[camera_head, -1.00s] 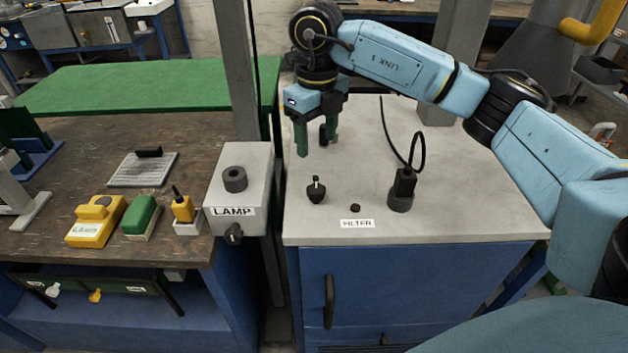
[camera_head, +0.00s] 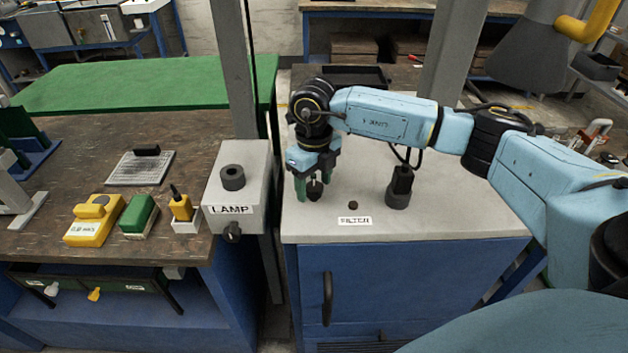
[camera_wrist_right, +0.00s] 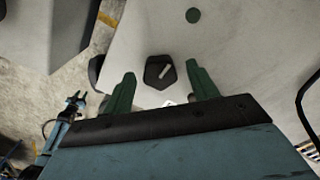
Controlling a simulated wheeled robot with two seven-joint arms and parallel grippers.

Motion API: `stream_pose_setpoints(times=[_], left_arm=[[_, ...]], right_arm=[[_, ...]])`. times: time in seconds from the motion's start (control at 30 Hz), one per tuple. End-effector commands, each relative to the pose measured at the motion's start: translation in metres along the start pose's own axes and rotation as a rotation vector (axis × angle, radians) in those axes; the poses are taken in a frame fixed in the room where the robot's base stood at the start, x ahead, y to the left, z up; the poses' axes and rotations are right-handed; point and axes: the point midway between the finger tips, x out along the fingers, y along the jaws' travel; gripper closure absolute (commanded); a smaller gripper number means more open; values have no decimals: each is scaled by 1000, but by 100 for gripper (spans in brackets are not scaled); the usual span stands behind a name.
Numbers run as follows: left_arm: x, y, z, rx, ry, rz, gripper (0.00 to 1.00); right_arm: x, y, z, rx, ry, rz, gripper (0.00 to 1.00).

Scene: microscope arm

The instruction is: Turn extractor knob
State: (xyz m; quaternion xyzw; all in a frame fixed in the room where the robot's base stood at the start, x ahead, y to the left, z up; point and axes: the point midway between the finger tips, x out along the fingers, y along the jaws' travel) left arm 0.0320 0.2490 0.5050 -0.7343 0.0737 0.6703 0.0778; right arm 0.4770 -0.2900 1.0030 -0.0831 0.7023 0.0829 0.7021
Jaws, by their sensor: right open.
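A black cylindrical fitting with a cable (camera_head: 399,188) stands farther right. The LAMP box (camera_head: 238,188) is close on the left. The cabinet's grey top (camera_head: 460,210) is clear at right.

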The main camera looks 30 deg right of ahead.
Motion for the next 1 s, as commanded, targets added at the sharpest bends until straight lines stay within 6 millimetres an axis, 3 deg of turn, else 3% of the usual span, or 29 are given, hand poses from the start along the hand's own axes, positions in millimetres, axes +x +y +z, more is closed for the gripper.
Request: stream_pose_setpoints(times=[0.07,0.4,0.73,1.0], left_arm=[[0,0,0,0,0,0,64],[0,0,0,0,1,0,64],[-1,0,-1,1,1,0,64],[-4,0,-1,1,1,0,64]], right_arm=[[0,0,0,0,0,0,43],[0,0,0,0,-1,0,86],[-1,0,0,50,-1,0,86],[-1,0,0,227,-1,0,86]])
